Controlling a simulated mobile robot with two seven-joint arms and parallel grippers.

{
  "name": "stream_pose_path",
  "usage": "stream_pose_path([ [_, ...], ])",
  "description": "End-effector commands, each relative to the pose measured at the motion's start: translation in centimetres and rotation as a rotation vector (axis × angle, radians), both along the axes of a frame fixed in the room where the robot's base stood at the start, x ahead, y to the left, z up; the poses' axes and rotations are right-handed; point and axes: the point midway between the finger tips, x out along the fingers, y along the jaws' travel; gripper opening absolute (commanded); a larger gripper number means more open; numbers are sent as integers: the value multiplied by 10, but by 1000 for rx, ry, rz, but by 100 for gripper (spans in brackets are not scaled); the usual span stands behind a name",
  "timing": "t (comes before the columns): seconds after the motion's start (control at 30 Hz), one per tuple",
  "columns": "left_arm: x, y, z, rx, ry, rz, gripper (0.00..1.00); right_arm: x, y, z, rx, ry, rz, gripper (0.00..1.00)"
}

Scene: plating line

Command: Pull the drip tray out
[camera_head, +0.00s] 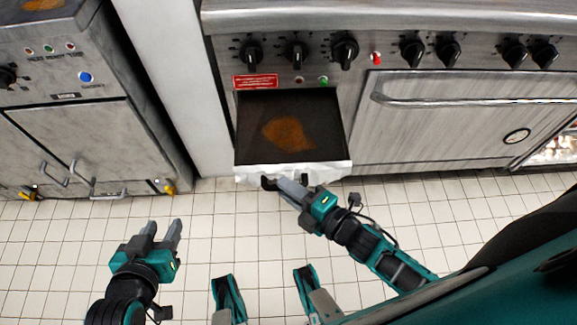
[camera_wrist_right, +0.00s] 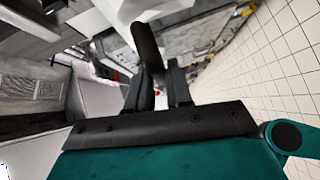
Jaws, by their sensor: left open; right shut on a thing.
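The drip tray (camera_head: 247,127) is a dark, flat tray with an orange-brown stain, in the head view below the stove's knobs. It sticks out from the stove front. Its pale front panel (camera_head: 331,172) faces me and carries a dark handle. My right gripper (camera_head: 276,184) is shut on this handle, at the middle of the panel. The right wrist view shows its dark fingers (camera_wrist_right: 163,88) around the dark handle bar, with the pale panel above. My left gripper (camera_head: 163,231) is open and empty over the floor, left of and nearer than the tray.
The stove (camera_head: 435,113) has a row of black knobs and an oven door with a long bar handle to the right of the tray. A steel cabinet (camera_head: 82,140) with handles stands at the left. The tiled floor (camera_head: 215,210) in front is clear.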

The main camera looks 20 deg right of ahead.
Motion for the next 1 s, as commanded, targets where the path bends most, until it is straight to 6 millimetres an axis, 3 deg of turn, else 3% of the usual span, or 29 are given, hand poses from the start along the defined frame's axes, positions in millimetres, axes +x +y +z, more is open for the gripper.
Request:
stream_pose_path([
  [0.2, 2, -2, 4, -7, -4, 4, 43, -12, 2, 0, -3, 0, -2, 0],
  [0.53, 0, -2, 3, -7, 1, 4, 43, -13, 3, 0, -3, 0, -2, 0],
  [0.57, -1, -2, 2, -6, 2, 4, 43, -13, 3, 0, -3, 0, -2, 21],
  [0.63, -1, -1, 2, -6, 4, 4, 43, -13, 3, 0, -3, 0, -2, 27],
  [1.0, -3, 1, 2, 3, 6, -2, 43, -22, -2, 1, -2, 1, -2, 27],
])
